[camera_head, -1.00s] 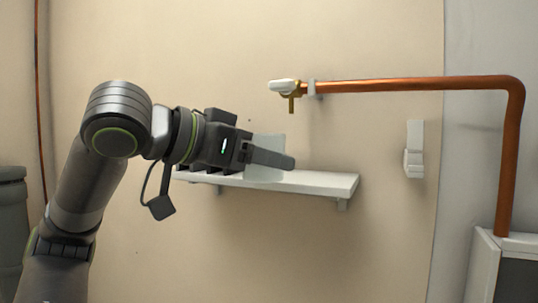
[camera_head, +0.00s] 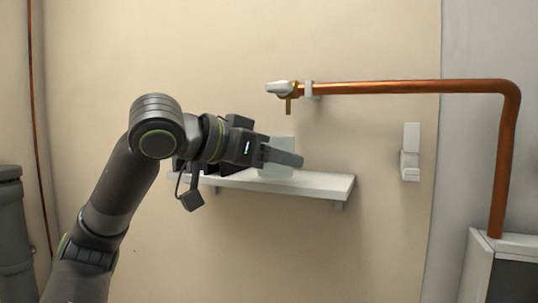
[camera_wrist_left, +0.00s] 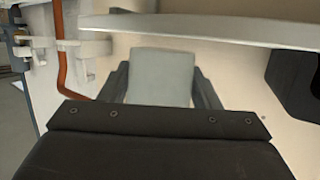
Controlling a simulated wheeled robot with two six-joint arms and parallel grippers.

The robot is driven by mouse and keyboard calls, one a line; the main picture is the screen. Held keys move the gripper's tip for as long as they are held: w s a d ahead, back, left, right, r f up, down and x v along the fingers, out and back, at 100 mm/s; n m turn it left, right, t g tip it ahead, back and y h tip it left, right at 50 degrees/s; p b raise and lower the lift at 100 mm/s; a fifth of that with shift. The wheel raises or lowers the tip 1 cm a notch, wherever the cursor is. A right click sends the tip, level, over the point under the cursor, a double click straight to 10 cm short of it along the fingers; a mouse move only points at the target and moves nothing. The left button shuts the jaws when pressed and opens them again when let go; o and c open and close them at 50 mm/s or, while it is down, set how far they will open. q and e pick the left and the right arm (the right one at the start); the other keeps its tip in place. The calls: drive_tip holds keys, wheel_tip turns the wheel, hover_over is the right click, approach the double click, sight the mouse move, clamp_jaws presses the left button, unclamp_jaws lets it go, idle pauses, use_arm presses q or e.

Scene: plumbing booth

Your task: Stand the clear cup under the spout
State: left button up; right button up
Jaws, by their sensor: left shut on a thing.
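The clear cup (camera_head: 283,142) looks pale and translucent, and stands about upright in my left gripper (camera_head: 284,158). The gripper is shut on its sides, and one finger crosses in front of it in the head view. The left wrist view shows the cup (camera_wrist_left: 160,76) between the two fingers (camera_wrist_left: 160,90). The brass spout (camera_head: 288,105) points down, higher than the cup and slightly to its right in the head view. The cup's lower end overlaps the white shelf (camera_head: 325,186); I cannot tell whether it touches. My right gripper is not in view.
A copper pipe (camera_head: 420,87) runs right from the tap's white handle (camera_head: 279,87) and bends down to a box (camera_head: 515,243). A white wall holder (camera_head: 411,155) hangs to the right. The shelf's right end is clear.

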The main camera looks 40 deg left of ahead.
use_arm(q)
drive_tip(key=shift+w+a+p, duration=0.2)
drive_tip(key=shift+w, duration=0.45)
drive_tip(key=shift+w+a+p, duration=0.15)
drive_tip(key=shift+w+p, duration=0.05)
drive_tip(key=shift+w, duration=0.4)
drive_tip(key=shift+w+a+p, duration=0.25)
drive_tip(key=shift+w+p, duration=0.1)
drive_tip(key=shift+w, duration=0.6)
drive_tip(key=shift+w+a+p, duration=0.2)
drive_tip(key=shift+w+p, duration=0.1)
drive_tip(key=shift+w, duration=0.65)
drive_tip(key=shift+f, duration=0.15)
drive_tip(key=shift+s+f+b, duration=0.1)
drive_tip(key=shift+f+b, duration=0.35)
drive_tip(key=shift+f, duration=0.05)
drive_tip(key=o, duration=1.2)
drive_tip(key=shift+c, duration=0.2)
